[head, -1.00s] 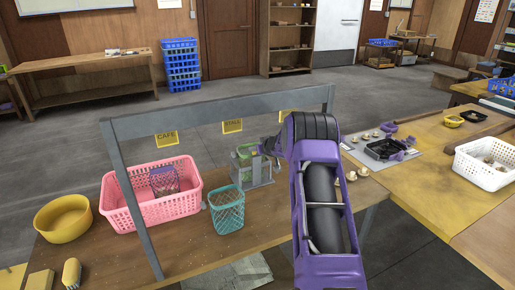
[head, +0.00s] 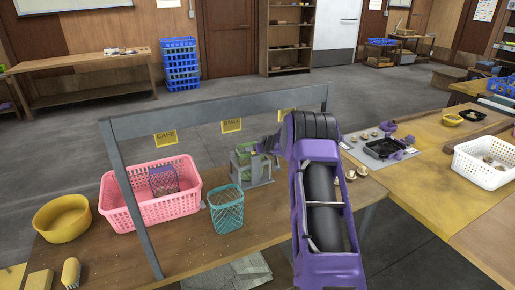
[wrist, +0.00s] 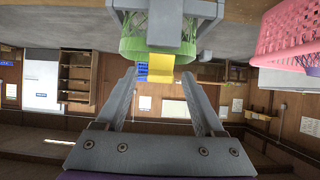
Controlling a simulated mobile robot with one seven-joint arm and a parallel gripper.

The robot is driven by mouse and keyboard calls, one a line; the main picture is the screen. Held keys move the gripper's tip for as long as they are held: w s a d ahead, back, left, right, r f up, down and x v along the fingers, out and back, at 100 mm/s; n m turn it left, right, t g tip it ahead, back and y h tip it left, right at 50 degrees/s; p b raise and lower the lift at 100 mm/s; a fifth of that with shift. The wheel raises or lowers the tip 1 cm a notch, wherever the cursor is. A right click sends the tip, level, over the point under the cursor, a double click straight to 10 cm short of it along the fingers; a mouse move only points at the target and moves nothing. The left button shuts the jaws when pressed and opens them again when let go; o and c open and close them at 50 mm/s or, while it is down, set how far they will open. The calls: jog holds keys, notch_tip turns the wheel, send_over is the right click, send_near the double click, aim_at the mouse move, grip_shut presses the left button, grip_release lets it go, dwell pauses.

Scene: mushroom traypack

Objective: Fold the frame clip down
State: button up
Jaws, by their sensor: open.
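A grey metal frame (head: 262,174) stands on the brown table in the head view, with a light green basket (head: 241,158) in it. In the wrist view, which is upside down, the frame (wrist: 172,22) and the green basket (wrist: 131,38) show at the top. My gripper (wrist: 160,76) is open. A yellow piece (wrist: 160,67) shows between its fingertips, close to the frame; I cannot tell whether it is the clip or whether a finger touches it. In the head view my arm partly hides the gripper, just right of the frame's top.
A pink basket (head: 188,201) and a teal basket (head: 227,211) stand left of the frame. A grey overhead rail (head: 205,111) with hanging yellow labels spans the table. A yellow bowl (head: 62,218) sits at far left. A grey mat with a black tray (head: 385,149) lies at right.

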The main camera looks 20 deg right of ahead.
jog(key=v, duration=1.7)
jog(key=shift+s+r, duration=0.1)
jog(key=shift+s, duration=0.05)
